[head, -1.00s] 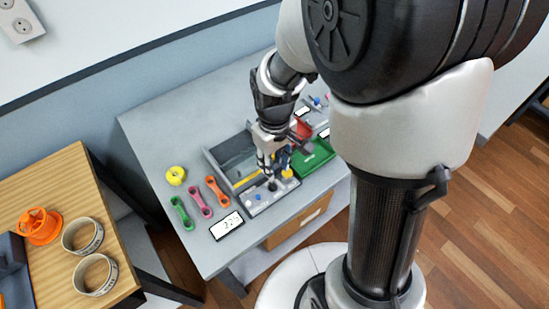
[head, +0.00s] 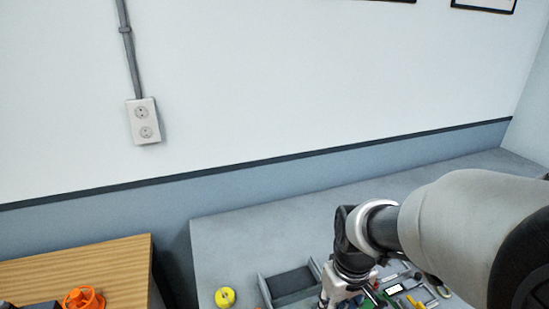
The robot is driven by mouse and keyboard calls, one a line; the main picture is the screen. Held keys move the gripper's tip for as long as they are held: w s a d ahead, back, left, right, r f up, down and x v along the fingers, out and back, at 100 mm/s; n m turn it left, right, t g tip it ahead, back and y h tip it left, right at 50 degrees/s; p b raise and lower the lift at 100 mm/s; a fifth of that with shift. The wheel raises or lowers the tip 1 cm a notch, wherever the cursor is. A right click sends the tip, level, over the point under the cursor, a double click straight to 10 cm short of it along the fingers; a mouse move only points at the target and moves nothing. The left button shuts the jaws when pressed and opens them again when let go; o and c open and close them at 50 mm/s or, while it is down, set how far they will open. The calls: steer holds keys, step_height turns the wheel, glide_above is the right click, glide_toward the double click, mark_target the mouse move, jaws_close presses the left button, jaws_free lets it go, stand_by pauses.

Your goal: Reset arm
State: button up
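My gripper (head: 332,300) is at the bottom edge of the head view, over the grey table (head: 240,247) and beside a grey tray (head: 291,284). Its fingertips are cut off or too small to make out, so I cannot tell whether it is open or shut, or whether it holds anything. My arm reaches in from the right and hides part of the table.
A yellow round part (head: 225,297) sits left of the tray. A wooden table (head: 90,262) with an orange part (head: 83,298) is at left. A wall with an outlet (head: 144,121) stands behind.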

steer(key=s+r+m+t, duration=0.3)
steer(key=s+r, duration=0.8)
steer(key=s, duration=0.2)
steer(key=shift+r+t, duration=0.25)
steer(key=shift+t, duration=0.15)
steer(key=shift+c, duration=0.3)
stand_by(0.8)
